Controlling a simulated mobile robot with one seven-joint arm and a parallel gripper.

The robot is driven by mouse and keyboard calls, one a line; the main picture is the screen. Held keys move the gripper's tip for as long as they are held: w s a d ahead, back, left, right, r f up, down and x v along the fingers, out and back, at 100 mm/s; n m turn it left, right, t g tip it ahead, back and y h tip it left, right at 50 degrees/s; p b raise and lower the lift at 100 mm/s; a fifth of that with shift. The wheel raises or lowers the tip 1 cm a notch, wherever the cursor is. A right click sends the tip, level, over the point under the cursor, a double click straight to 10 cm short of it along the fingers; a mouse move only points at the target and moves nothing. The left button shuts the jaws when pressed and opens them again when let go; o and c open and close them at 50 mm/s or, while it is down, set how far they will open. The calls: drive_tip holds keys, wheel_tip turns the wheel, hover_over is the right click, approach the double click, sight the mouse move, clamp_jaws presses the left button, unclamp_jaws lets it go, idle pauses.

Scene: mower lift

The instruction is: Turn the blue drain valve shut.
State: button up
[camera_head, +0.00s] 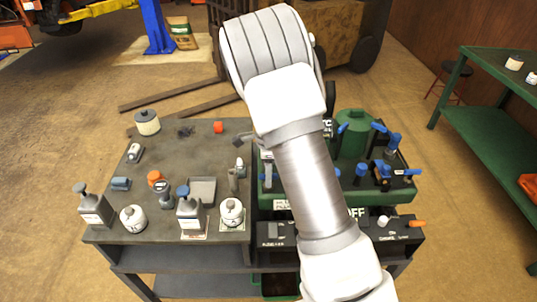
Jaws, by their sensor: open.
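A green machine (353,135) stands on the right part of the dark workbench, partly hidden behind my arm. It carries several blue-handled fittings: one at the upper left (342,128), a lever at the upper right (378,127), a larger blue one (394,139), a blue knob (361,170) and a blue handle at the right edge (411,172). I cannot tell which is the drain valve or how far it is turned. My arm rises from the bottom right and bends over the bench.
The left workbench top (195,150) holds several bottles and jars, a grey tray (202,190) and orange caps. A panel (350,232) with an orange-handled item (417,223) lies in front of the machine. A green table (490,100) stands right, with open floor between.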

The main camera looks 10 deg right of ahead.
wheel_tip(320, 180, up, 17)
drive_tip(key=p, duration=0.1)
drive_tip(key=shift+f, duration=0.2)
idle(0.3)
